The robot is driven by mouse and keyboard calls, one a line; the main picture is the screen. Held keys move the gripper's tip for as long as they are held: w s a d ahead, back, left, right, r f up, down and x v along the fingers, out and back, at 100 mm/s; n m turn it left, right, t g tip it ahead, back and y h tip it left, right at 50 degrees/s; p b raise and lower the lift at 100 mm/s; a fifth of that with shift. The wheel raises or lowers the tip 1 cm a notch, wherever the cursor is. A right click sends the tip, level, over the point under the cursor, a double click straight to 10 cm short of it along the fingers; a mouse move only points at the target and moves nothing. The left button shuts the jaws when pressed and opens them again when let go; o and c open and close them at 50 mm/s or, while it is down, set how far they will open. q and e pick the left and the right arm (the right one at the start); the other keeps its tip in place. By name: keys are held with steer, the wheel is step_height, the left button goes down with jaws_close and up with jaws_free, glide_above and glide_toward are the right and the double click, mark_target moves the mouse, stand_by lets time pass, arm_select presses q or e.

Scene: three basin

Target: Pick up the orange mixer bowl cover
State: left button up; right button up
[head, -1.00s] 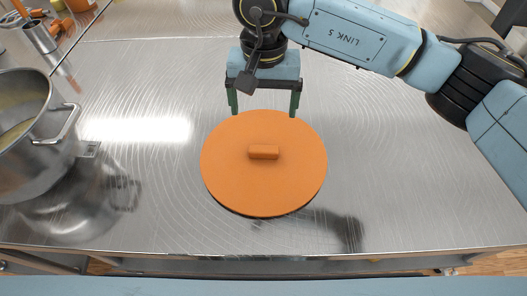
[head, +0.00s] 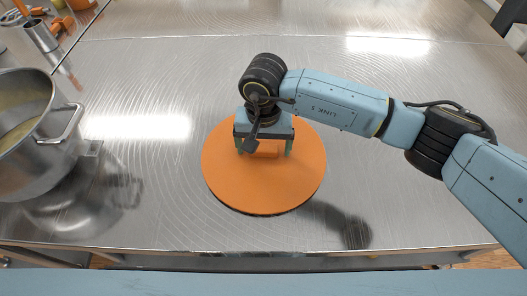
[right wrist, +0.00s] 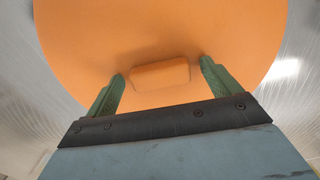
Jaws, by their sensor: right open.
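The orange mixer bowl cover (head: 262,190) is a flat round disc lying on the metal table, with a small block handle (head: 264,150) at its middle. My right gripper (head: 264,152) is over the cover's centre, pointing down, with its green fingers apart. In the right wrist view, the open fingers (right wrist: 160,80) stand on either side of the handle (right wrist: 160,74), with gaps between fingers and handle. The cover (right wrist: 160,30) fills much of that view. Part of the handle is hidden behind the gripper in the head view. My left gripper is not in view.
A steel pot (head: 30,140) with yellowish contents stands at the left, its side handle towards the cover. Metal containers and orange items (head: 40,35) sit at the far left corner. The steel table (head: 400,90) is clear behind and right of the cover.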

mark_target(264, 147)
steer(key=c, duration=1.1)
step_height(264, 147, up, 10)
steer(key=shift+b, duration=0.35)
steer(key=o, duration=0.3)
steer(key=c, duration=0.3)
